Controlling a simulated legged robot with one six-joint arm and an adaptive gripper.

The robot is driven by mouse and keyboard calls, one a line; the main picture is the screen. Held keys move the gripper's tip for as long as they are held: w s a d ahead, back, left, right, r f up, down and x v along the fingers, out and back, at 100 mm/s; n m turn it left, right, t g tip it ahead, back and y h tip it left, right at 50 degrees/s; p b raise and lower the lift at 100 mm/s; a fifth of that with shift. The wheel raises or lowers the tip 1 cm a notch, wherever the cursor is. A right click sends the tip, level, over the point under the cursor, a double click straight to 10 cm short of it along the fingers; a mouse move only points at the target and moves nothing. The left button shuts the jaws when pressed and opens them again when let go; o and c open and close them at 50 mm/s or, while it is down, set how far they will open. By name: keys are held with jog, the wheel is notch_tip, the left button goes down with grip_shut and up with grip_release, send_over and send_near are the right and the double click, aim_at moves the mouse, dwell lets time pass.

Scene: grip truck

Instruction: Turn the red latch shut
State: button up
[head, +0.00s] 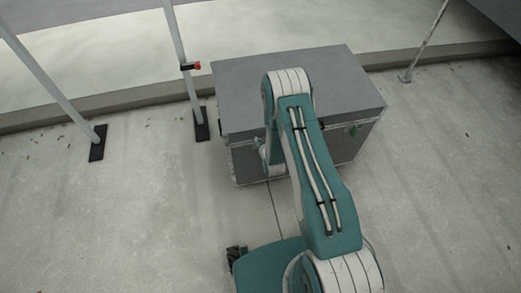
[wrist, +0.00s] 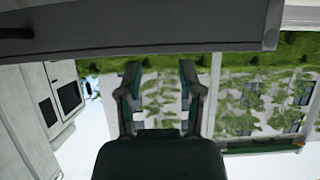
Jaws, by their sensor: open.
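A small red latch (head: 197,66) with a black bracket is fixed on an upright grey pole (head: 182,52), left of the grey case. A small red spot (wrist: 299,144) shows at the right edge of the wrist view; I cannot tell whether it is the same latch. My gripper (wrist: 160,85) shows in the wrist view with its two fingers apart and nothing between them. In the head view my arm hides the gripper, near the front of the case. The latch is apart from my arm.
A large grey case (head: 235,88) with its lid down stands under my arm, with a small green part (head: 354,130) on its right side. Another pole (head: 50,85) stands at the left on a black foot. A kerb (head: 140,97) runs behind. The concrete at left and right is clear.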

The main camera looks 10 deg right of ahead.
jog(key=s+f+t, duration=0.1)
jog(key=s+f, duration=0.5)
jog(key=f, duration=0.3)
jog(key=x, duration=1)
jog(key=shift+w+d+f, duration=0.1)
jog(key=shift+w+f, duration=0.1)
jog(key=shift+w, duration=0.1)
jog(key=shift+c, duration=0.3)
grip_shut()
